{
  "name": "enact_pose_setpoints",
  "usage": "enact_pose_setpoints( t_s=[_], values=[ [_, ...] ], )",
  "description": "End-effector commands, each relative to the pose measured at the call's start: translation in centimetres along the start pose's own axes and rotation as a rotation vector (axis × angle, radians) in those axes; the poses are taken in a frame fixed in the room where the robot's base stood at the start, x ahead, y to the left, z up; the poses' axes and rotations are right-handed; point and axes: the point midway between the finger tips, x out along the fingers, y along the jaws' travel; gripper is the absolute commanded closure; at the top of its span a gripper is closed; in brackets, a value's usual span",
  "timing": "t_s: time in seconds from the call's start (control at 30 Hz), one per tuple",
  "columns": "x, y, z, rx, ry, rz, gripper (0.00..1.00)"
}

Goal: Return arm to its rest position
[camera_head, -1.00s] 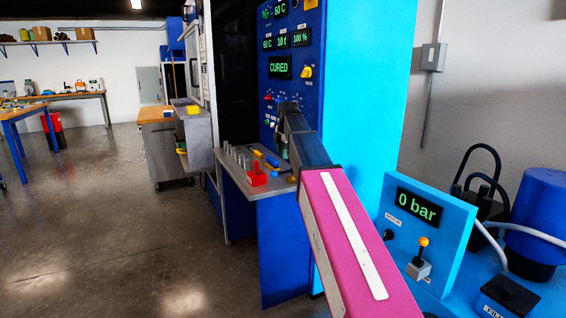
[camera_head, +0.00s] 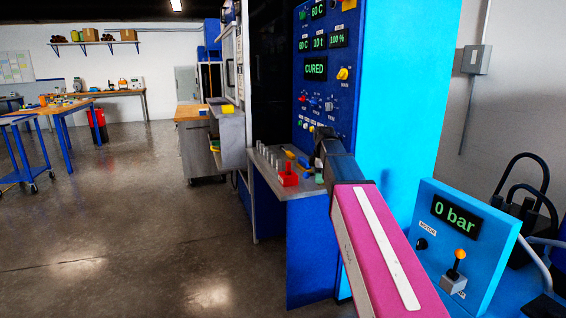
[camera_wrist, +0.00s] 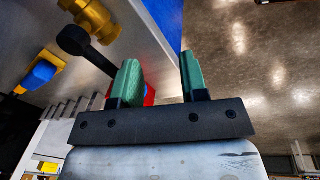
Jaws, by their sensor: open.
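My arm shows in the head view as a pink link with a white strip, reaching from the bottom right toward the blue control panel (camera_head: 325,85). In the wrist view my gripper (camera_wrist: 160,82) has two green fingers set apart, with nothing between them. A red block (camera_wrist: 149,95) shows behind the left finger. A brass fitting (camera_wrist: 92,17) and a dark rounded knob lie beyond the fingers to the upper left.
A grey shelf (camera_head: 262,183) holds a red holder (camera_head: 288,175) and several metal pegs. A light-blue box reading 0 bar (camera_head: 462,240) with an orange-tipped lever stands at the right. The panel display (camera_head: 316,69) reads CURED. Open floor (camera_head: 130,220) lies at the left.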

Motion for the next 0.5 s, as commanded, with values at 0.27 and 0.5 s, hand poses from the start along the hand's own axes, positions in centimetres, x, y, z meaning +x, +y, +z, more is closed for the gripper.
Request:
enact_pose_setpoints(
  t_s=[0.27,0.5],
  values=[
    [9.7,-7.5,1.5,0.415,-0.026,-0.039,0.60],
    [16.6,-14.4,2.8,0.781,-0.060,-0.061,0.60]
  ],
)
